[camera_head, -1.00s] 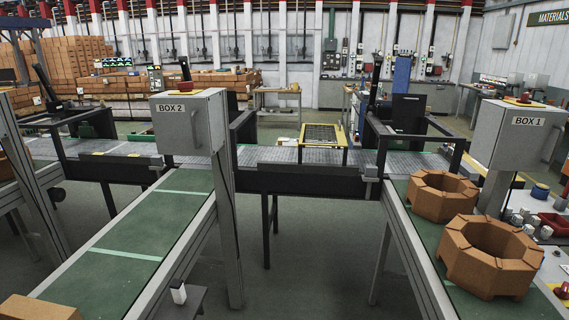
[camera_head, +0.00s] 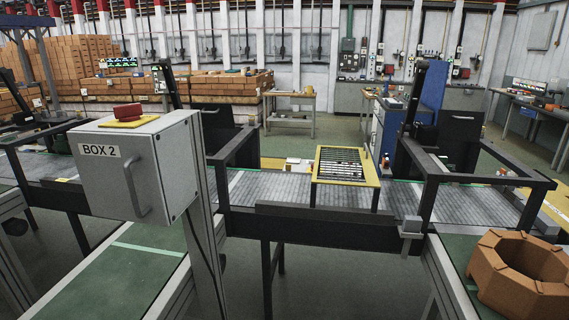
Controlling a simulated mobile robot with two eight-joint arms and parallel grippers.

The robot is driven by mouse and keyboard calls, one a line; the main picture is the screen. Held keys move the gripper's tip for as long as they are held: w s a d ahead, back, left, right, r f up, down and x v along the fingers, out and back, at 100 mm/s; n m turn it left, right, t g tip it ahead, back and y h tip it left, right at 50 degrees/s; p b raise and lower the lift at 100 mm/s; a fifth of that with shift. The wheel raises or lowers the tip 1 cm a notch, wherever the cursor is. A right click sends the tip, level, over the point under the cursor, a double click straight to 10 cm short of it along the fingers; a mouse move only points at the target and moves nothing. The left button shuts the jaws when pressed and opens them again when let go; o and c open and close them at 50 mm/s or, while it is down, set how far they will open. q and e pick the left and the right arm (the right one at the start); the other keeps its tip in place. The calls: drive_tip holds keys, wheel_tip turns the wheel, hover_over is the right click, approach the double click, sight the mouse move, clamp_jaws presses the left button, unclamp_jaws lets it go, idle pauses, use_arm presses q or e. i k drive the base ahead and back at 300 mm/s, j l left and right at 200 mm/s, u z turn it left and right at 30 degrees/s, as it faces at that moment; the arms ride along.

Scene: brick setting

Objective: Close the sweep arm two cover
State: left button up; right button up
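A grey box labelled "BOX 2" (camera_head: 133,168) stands on a post at the left, with a handle (camera_head: 137,188) on its front face. Its front panel looks flush with the box. A red button (camera_head: 127,112) on a yellow plate sits on top. No part in view is labelled as sweep arm two or its cover, so I cannot tell which it is. Black frames stand over the grey conveyor, one behind the box and one at the right (camera_head: 425,175). Neither of my grippers is in view.
A grey roller conveyor (camera_head: 270,188) crosses ahead, with a yellow-framed grate (camera_head: 345,164) over it. Green belts run toward me at left (camera_head: 95,275) and right. An octagonal brick ring (camera_head: 515,275) lies on the right belt. Floor shows between the belts.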

sight(215, 115)
drive_tip(key=i+u, duration=0.2)
drive_tip(key=i, duration=0.2)
drive_tip(key=i+l+u, duration=0.15)
drive_tip(key=i, duration=0.25)
drive_tip(key=i+l+u, duration=0.2)
drive_tip(key=i, duration=0.2)
drive_tip(key=i+l+u, duration=0.1)
drive_tip(key=u, duration=1.15)
drive_tip(key=i+l+u, duration=0.1)
drive_tip(key=l+u, duration=0.65)
drive_tip(key=l, duration=0.15)
